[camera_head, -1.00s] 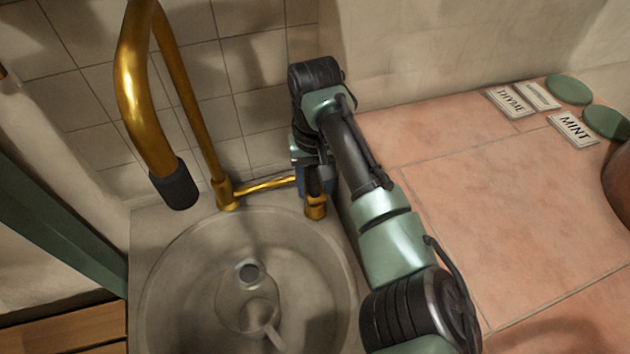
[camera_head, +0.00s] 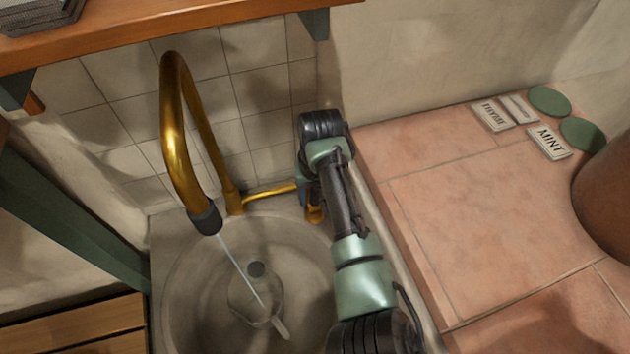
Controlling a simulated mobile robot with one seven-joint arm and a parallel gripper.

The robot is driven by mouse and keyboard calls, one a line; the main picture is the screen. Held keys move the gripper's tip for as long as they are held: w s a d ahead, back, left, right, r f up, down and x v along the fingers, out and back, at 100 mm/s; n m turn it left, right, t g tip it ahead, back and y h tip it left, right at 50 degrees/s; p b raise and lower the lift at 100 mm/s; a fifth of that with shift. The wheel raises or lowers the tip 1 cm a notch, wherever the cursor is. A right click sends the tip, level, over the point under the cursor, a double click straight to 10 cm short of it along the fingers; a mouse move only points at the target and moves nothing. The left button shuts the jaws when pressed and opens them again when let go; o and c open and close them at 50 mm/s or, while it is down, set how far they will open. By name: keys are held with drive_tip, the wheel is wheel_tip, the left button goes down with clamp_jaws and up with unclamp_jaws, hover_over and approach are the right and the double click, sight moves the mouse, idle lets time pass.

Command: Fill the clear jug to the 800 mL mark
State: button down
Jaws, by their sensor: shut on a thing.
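The clear jug (camera_head: 250,303) stands in the round stone sink (camera_head: 190,310), its handle pointing to the lower right. It is faint against the basin, and I cannot read its marks or water level. A brass tap (camera_head: 180,130) arches over the sink, and a thin stream of water (camera_head: 240,268) runs from its dark nozzle (camera_head: 205,220) down into the jug. My gripper (camera_head: 312,200) is at the tap's brass handle (camera_head: 315,214), at the right end of the brass pipe, and is shut on it. My wrist hides much of the fingers.
A wooden shelf (camera_head: 150,42) crosses above the tap. To the right is a pink tiled counter (camera_head: 470,220) with label cards (camera_head: 548,142) and green discs (camera_head: 550,101). A large brown rounded thing (camera_head: 605,205) stands at the right edge. Wooden slats (camera_head: 80,325) lie at lower left.

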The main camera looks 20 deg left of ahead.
drive_tip(key=shift+s+r+t+p, duration=0.15)
drive_tip(key=shift+r+t+p, duration=0.25)
drive_tip(key=shift+p, duration=0.75)
drive_tip(key=shift+s+d+f+t+y+p, duration=0.1)
drive_tip(key=shift+f+t+y+p, duration=0.2)
drive_tip(key=shift+t+y+p, duration=0.4)
drive_tip(key=c, duration=0.6)
unclamp_jaws()
drive_tip(key=shift+f, duration=0.15)
drive_tip(key=shift+d, duration=0.1)
drive_tip(key=p+v, duration=0.5)
drive_tip(key=v, duration=0.8)
